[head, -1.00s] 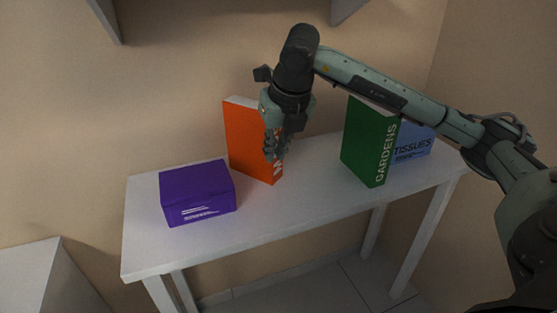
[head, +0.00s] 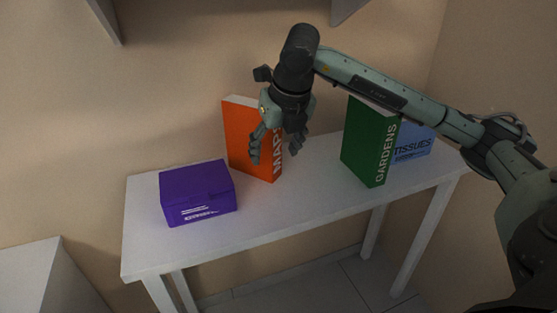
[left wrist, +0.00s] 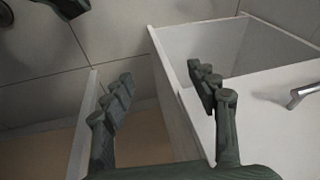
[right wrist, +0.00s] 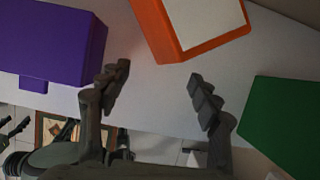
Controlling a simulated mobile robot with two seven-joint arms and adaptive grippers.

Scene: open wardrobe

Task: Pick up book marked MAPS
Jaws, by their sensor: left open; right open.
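The orange book marked MAPS (head: 241,137) stands upright on the white table. My right gripper (head: 273,150) is in front of its right part and hides some of the lettering. In the right wrist view the book (right wrist: 173,35) shows from above at the top, with white page edges, beyond the fingertips. My right gripper (right wrist: 158,80) is open with nothing between its fingers. My left gripper (left wrist: 160,90) is open and empty, away from the book, above a white open drawer or box (left wrist: 200,50); it is not in the head view.
A purple box (head: 197,193) is left of the book on the white table (head: 270,220). A green book marked GARDENS (head: 366,142) and a blue TISSUES box (head: 412,146) stand to the right. Bare tabletop lies between the orange and green books.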

